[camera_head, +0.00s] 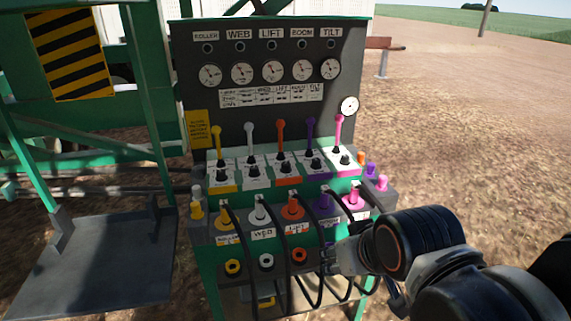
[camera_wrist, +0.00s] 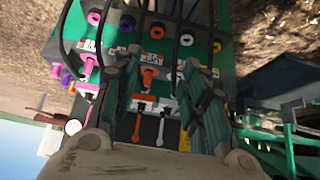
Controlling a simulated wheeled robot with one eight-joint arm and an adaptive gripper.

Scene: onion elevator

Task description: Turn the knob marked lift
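The control panel (camera_head: 270,110) carries a LIFT label (camera_head: 271,32) above a column of gauge and orange lever (camera_head: 281,138). A small black knob (camera_head: 282,170) sits on the orange-edged plate below that lever. Lower down, an orange fitting (camera_head: 293,207) stands above a second label that seems to read LIFT (camera_head: 296,227). My gripper (camera_head: 338,258) is at the lower right of the panel, near the purple column, partly hidden by cables. In the wrist view, which looks upside down, my gripper (camera_wrist: 160,68) has its fingers apart, with the orange fitting (camera_wrist: 150,75) and orange lever (camera_wrist: 137,130) visible between them.
Black cables (camera_head: 288,260) hang from the fittings in front of the lower panel, close to my gripper. Yellow, white, purple and pink levers flank the orange one. A green frame with a dark platform (camera_head: 100,260) stands left. Open dirt ground (camera_head: 470,120) lies right.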

